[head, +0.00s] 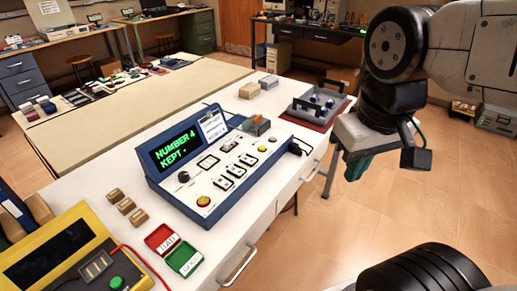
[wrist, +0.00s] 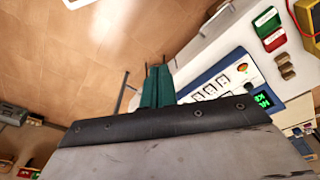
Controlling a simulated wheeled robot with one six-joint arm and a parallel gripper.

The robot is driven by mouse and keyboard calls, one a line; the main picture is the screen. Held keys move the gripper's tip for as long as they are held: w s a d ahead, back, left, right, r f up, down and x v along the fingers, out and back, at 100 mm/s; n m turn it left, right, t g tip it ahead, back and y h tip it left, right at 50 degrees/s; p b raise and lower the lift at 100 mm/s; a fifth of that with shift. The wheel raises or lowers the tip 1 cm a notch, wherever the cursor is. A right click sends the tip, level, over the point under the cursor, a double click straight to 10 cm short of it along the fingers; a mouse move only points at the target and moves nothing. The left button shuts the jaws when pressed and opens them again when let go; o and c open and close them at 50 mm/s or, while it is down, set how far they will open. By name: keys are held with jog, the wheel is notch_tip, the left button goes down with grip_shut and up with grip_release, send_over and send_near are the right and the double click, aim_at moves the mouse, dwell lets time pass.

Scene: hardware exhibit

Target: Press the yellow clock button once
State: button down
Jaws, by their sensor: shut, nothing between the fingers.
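A blue console (head: 215,170) with a sloped white panel stands on the white bench. Its screen (head: 174,147) reads "NUMBER 4 KEPT" in green. A small yellow button (head: 262,148) sits near the panel's right end, beside a grey one. My gripper (head: 356,168), with green fingers, is shut and empty, right of the console and off the bench's front edge. In the wrist view, the shut fingers (wrist: 158,78) point beside the console (wrist: 222,75); the yellow button does not show there.
A grey tray (head: 315,107) on a red mat lies behind the console's right end. Open floor is right of the bench.

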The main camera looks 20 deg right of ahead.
jog(key=w+d+m+t+h, duration=0.2)
jog(key=w+d+m, duration=0.15)
jog(key=w, duration=0.75)
jog(key=m+t+y, duration=0.3)
jog(key=t+y, duration=0.1)
jog(key=t, duration=0.2)
send_over(264, 149)
notch_tip(264, 149, down, 10)
jog(key=f, duration=0.1)
jog(key=shift+s+r, duration=0.1)
jog(key=shift+r, duration=0.15)
jog(key=shift+f, duration=0.1)
jog(key=shift+f, duration=4.3)
jog(key=shift+f, duration=0.4)
